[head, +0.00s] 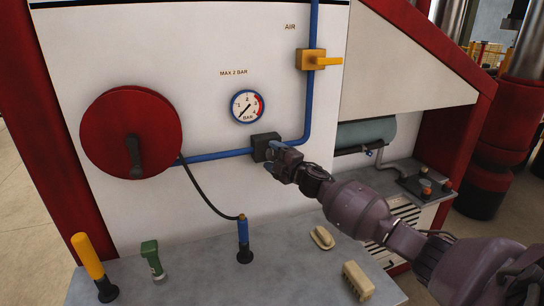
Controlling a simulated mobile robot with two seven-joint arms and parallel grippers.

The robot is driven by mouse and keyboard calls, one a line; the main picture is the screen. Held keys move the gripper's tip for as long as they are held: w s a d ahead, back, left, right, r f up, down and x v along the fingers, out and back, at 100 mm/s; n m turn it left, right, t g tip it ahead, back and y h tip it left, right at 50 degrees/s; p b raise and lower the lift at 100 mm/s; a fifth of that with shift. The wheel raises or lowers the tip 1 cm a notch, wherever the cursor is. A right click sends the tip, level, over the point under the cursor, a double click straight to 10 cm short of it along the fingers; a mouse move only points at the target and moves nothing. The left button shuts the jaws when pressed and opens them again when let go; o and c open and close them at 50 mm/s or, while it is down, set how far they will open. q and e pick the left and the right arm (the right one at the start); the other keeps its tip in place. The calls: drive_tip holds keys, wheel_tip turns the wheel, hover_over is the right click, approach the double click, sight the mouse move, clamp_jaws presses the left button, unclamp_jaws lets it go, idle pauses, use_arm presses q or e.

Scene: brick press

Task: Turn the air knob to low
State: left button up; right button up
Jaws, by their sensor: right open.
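The air regulator is a dark block (264,147) on the blue air pipe, on the white panel below the gauge. My right gripper (273,158) is at the front of this block, with its jaws open. It covers the lower right of the block, so the knob and its setting are hidden; I cannot tell whether the fingers touch it. The round pressure gauge (247,106) reads in bar and its needle seems to point to the lower left. My left gripper is out of view.
A yellow valve handle (320,61) is on the pipe beside the AIR label. A red wheel (130,132) is at the left. A grey bench (200,285) below carries a yellow handle (88,258), a green tool (152,258), a blue tool (243,240) and two beige brushes (357,281).

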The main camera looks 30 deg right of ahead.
use_arm(q)
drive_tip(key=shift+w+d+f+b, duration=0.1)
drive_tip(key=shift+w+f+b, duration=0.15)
drive_tip(key=shift+b, duration=0.5)
use_arm(e)
drive_tip(key=s+d, duration=0.1)
drive_tip(key=s, duration=0.9)
drive_tip(key=shift+d+f, duration=0.25)
drive_tip(key=shift+f, duration=0.2)
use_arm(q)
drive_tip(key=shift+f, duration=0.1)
